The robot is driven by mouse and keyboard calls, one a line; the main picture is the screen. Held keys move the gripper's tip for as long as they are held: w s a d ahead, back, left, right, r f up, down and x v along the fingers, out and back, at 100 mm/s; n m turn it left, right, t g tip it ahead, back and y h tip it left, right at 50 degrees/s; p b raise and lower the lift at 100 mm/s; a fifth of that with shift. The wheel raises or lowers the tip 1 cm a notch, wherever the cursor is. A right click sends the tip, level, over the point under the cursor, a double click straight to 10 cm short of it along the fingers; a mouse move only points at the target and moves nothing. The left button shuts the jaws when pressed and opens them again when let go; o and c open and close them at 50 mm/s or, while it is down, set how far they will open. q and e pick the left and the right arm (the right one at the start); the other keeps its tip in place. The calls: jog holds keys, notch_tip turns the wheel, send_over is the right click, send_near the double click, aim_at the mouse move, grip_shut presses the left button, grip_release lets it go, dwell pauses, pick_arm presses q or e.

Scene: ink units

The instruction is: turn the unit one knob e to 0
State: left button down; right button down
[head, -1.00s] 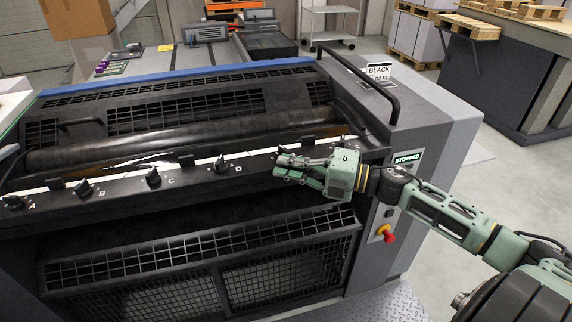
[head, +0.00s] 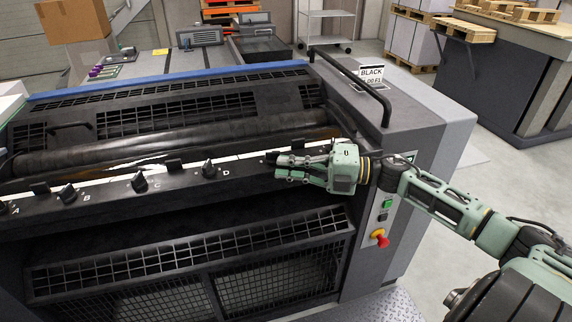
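The ink unit is the large dark machine with a knob bar (head: 105,198) along its front. Black knobs stand on it: knob B (head: 67,194), knob C (head: 139,182) and knob D (head: 208,169), with letters beside them. A dark knob (head: 271,157), right of D where E would be, shows only partly at my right gripper's fingertips; its letter and pointer setting are hidden. My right gripper (head: 278,168) reaches in from the right, fingers pointing left and a gap between them. I cannot tell whether the fingers touch the knob. My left gripper is out of view.
A sign reading BLACK (head: 371,76) stands on the unit's right top, behind a black handrail (head: 362,85). A red stop button (head: 381,240) and a green button (head: 388,204) are on the right front panel, below my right arm. Mesh guards (head: 190,270) fill the lower front.

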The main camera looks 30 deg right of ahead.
jog(key=shift+w+d+r+t, duration=0.25)
jog(key=shift+d+t, duration=0.05)
jog(key=shift+d, duration=0.25)
jog(key=v, duration=1.1)
jog(key=shift+s, duration=0.6)
